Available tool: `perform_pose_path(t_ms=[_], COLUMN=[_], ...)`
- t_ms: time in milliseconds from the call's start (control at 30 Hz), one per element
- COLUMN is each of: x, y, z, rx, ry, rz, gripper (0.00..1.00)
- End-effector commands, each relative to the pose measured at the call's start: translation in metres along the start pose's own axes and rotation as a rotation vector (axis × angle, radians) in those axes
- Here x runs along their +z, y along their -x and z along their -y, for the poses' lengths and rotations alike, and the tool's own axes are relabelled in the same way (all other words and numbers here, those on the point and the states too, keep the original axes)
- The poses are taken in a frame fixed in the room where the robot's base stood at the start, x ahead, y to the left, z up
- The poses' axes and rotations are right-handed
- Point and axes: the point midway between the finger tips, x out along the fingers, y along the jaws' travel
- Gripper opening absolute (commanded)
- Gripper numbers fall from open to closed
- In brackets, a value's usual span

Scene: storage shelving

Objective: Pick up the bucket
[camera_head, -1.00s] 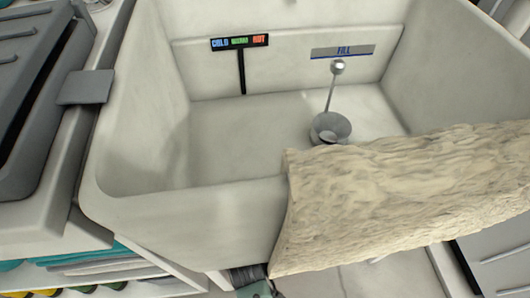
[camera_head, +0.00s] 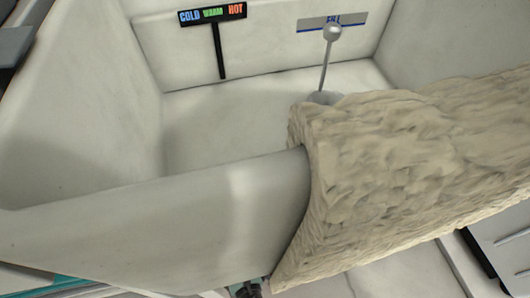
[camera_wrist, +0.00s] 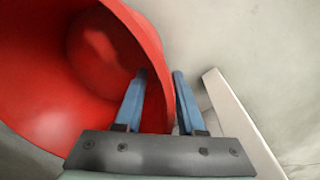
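The red bucket (camera_wrist: 45,75) fills the left of the wrist view, its open mouth and inside facing the camera. My gripper (camera_wrist: 160,76) has two blue fingers spread apart. The left finger is over the bucket's inside and the right finger is outside it, with the bucket's rim and wall running between them. A gap shows beside the right finger, and I cannot tell whether either finger touches the wall. The bucket does not show in the head view, where only a small dark part of my arm's end shows at the bottom edge.
A pale sink (camera_head: 130,220) takes up most of the head view, with a cold-warm-hot sign (camera_head: 212,14) and a fill sign (camera_head: 331,21) on its back wall. A cream, rough-textured cloth (camera_head: 400,170) hangs over its front right rim. A pale strip (camera_wrist: 240,125) lies right of my gripper.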

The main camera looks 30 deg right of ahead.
Motion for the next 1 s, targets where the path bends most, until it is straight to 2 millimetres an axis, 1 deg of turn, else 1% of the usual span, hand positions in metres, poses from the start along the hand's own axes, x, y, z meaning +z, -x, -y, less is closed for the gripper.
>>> perform_pose_path(t_ms=[33, 67, 300, 333, 533, 1000], x=[-0.0003, -0.0003, -0.0001, -0.0001, -0.0001, 0.0001], y=[-0.0092, -0.0103, -0.0091, -0.0091, -0.0091, -0.0093], z=[0.0002, 0.0001, -0.0001, 0.0, 0.0001, 0.0002], rx=[0.0, 0.0, 0.0, 0.0, 0.0, 0.0], ry=[0.0, 0.0, 0.0, 0.0, 0.0, 0.0], rz=[0.0, 0.0, 0.0, 0.0, 0.0, 0.0], gripper=[0.39, 0.39, 0.39, 0.37, 0.01, 0.0])
